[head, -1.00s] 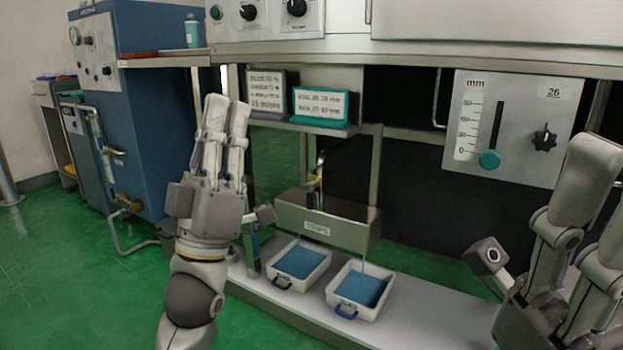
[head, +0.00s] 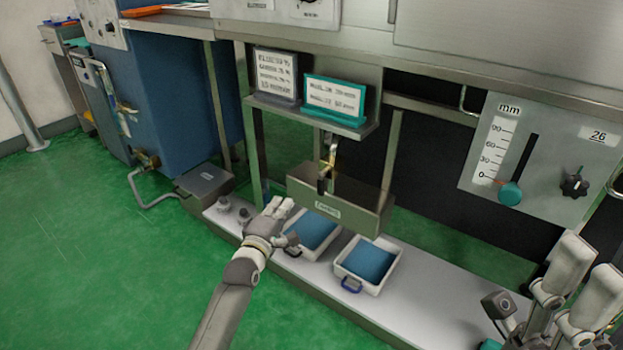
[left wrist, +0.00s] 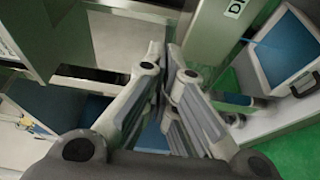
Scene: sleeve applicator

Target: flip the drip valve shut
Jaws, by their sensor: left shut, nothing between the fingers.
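A small brass valve (head: 328,150) with a black-tipped lever (head: 322,185) stands above the grey metal drip box (head: 335,207) under the shelf. The lever hangs downward in front of the box. My left gripper (head: 280,207) is shut and empty, low beside the left end of the box and apart from the lever. In the left wrist view its fingertips (left wrist: 167,55) are close together; I cannot make out the valve there. My right gripper (head: 588,258) is at the lower right, far from the valve, with its fingers apart.
Two white trays of blue liquid, a left one (head: 294,250) and a right one (head: 375,286), stand on the bench below the box. Two signs, grey (head: 276,75) and teal (head: 335,100), stand on the shelf above. A slider panel (head: 548,160) is at the right.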

